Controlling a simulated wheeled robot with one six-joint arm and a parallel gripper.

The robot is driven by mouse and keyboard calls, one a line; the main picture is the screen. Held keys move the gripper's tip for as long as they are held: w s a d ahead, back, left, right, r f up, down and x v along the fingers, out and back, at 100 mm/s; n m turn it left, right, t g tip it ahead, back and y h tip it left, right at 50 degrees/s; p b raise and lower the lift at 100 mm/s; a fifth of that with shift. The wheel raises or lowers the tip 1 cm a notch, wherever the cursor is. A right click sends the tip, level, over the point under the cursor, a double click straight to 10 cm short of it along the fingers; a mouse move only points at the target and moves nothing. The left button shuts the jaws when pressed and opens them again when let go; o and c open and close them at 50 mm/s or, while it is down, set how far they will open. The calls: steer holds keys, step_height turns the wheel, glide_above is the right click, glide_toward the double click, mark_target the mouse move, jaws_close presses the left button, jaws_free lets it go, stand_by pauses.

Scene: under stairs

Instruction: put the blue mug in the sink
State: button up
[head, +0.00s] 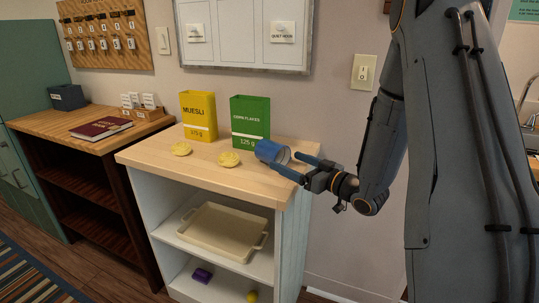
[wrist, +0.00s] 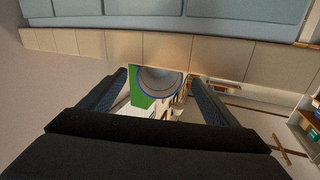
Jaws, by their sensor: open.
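The blue mug (head: 268,151) is at the right end of the wooden shelf top, beside the green box. It looks tipped on its side, its opening turned right toward my gripper. My gripper (head: 288,162) is open, reaching in from the right with its fingers around or just beside the mug; I cannot tell whether they touch it. In the wrist view the round, blue-rimmed mug (wrist: 160,82) shows end-on between the spread fingers of my gripper (wrist: 158,76). Its handle is not clear. Part of what looks like a sink (head: 530,137) shows at the right edge.
A cream tray (head: 222,232) sits on the shelf below. The shelf top's front left is clear.

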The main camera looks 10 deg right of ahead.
mark_target(274, 153)
steer(key=p+x, duration=0.1)
steer(key=x, duration=0.6)
steer(key=shift+w+a+r+p, duration=0.2)
steer(key=shift+w+r+p, duration=0.05)
steer(key=shift+p, duration=0.15)
steer(key=c, duration=1.5)
steer(key=shift+o, duration=0.2)
